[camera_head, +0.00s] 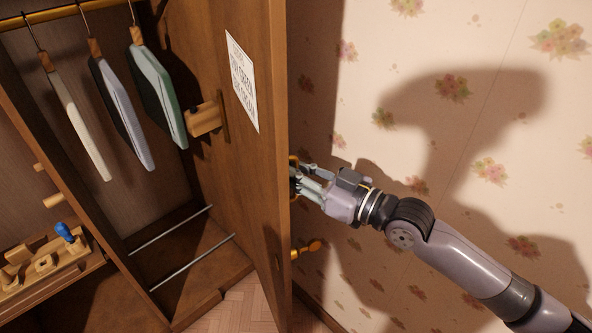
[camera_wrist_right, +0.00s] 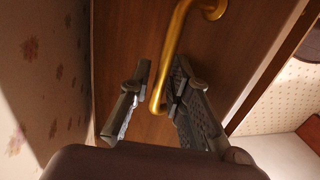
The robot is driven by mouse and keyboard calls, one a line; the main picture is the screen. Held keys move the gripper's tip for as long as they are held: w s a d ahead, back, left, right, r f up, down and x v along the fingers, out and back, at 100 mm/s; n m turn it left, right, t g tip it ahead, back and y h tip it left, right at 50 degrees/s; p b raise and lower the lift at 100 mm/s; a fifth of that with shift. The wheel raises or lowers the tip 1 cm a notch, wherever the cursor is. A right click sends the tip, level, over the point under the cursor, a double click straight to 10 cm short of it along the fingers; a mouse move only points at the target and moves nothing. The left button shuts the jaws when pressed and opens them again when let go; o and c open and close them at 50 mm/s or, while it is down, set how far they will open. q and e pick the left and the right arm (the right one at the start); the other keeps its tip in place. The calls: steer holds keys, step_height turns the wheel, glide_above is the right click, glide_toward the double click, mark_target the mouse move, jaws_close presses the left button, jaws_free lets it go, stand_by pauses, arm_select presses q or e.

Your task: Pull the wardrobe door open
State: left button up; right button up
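The brown wooden wardrobe door (camera_head: 255,165) stands wide open in the head view, its inner face towards the wardrobe and its outer face towards the wall. My right gripper (camera_head: 302,172) is beside the door's outer side, at the gold handle (camera_head: 293,161), mostly hidden by the door edge. In the right wrist view, the gold bar handle (camera_wrist_right: 172,55) runs down between the two fingers of my right gripper (camera_wrist_right: 158,88). The fingers are apart, with a gap visible on the left of the handle. Contact on the right is unclear. My left gripper is out of view.
The wardrobe interior holds hanging clothes (camera_head: 122,112), metal rails (camera_head: 195,262) and a wooden rack (camera_head: 45,270) with a blue-topped item. A paper sign (camera_head: 242,80) and a wooden block (camera_head: 203,119) are on the door's inner face. The flowered wall (camera_head: 480,120) stands close to the right.

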steer(key=v, duration=1.2)
stand_by(0.5)
